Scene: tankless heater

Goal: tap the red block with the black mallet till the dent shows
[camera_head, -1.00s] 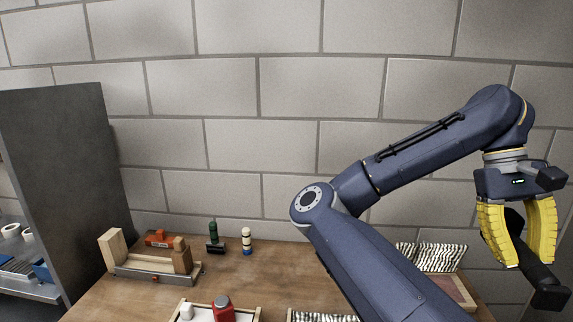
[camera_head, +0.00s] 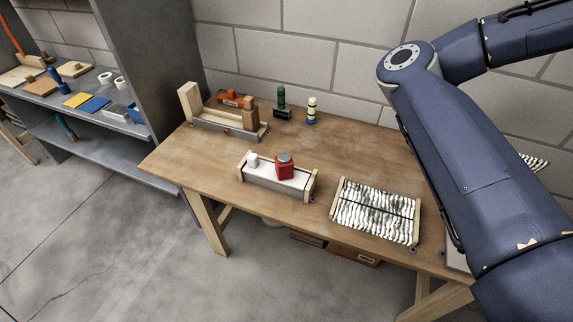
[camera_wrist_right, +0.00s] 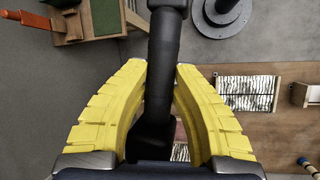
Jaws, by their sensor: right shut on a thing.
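The black mallet (camera_wrist_right: 162,50) runs between the yellow fingers of my right gripper (camera_wrist_right: 163,72) in the right wrist view. The fingers are shut on it, and its lower end is partly hidden between them. In the head view only my right arm's links show on the right; its gripper is outside that picture. A red block (camera_head: 285,170) with a grey top stands upright in a shallow wood-ended tray (camera_head: 262,184) on the workbench, beside a small white piece (camera_head: 253,160). I cannot make out a dent on it. My left gripper is in neither current view.
The wooden workbench (camera_head: 185,160) carries a striped black-and-white panel (camera_head: 375,212), a wooden jig (camera_head: 215,125) with an orange-red piece (camera_head: 231,98), and two small bottle-like items at the back. A grey shelf unit (camera_head: 150,60) stands left. Bare bench lies around the tray.

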